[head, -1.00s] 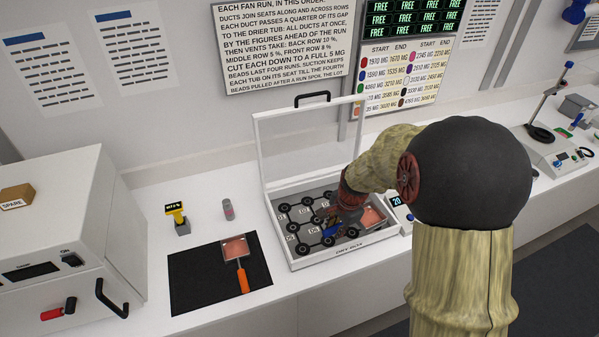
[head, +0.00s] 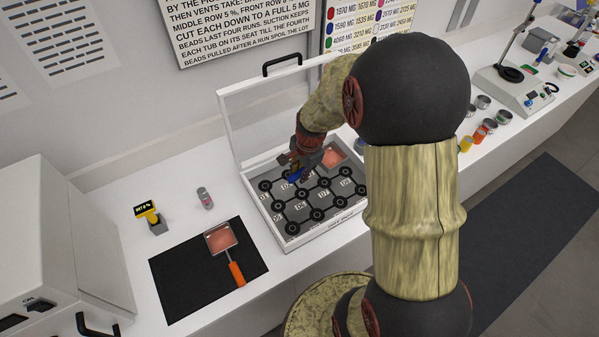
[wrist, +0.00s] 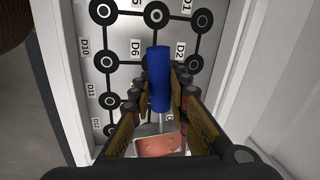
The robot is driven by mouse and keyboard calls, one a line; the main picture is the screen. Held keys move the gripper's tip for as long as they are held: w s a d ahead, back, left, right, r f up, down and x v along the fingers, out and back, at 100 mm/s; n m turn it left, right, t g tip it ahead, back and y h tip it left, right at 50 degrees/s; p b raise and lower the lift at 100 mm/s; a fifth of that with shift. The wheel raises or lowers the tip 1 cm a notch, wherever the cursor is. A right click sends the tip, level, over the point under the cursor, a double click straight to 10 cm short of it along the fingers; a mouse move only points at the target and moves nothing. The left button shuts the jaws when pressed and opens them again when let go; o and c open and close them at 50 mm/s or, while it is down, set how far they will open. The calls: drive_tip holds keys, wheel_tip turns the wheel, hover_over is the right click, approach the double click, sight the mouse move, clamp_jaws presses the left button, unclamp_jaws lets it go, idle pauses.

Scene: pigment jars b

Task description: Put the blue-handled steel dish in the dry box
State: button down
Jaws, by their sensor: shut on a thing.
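The blue-handled steel dish shows its blue handle (wrist: 158,75) and its square pan with pink powder (wrist: 163,142) in the wrist view. The box's clear lid (head: 262,115) stands open.
Black ring seats with labels such as D6 cover the box floor. An orange-handled dish (head: 220,238) with pink powder lies on a black mat (head: 185,280) at left. A yellow meter (head: 147,212) and a grey cylinder (head: 205,198) stand behind it. Small jars (head: 482,102) stand at right.

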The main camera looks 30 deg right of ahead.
sight(299, 199)
drive_tip(key=shift+a+r, duration=0.1)
drive_tip(key=shift+f+b, duration=3.35)
drive_tip(key=shift+f, duration=2.7)
drive_tip(key=c, duration=1.7)
unclamp_jaws()
drive_tip(key=shift+c, duration=0.2)
drive_tip(key=shift+o, duration=0.5)
drive_tip(key=shift+r+p, duration=2.4)
drive_tip(key=shift+r, duration=0.65)
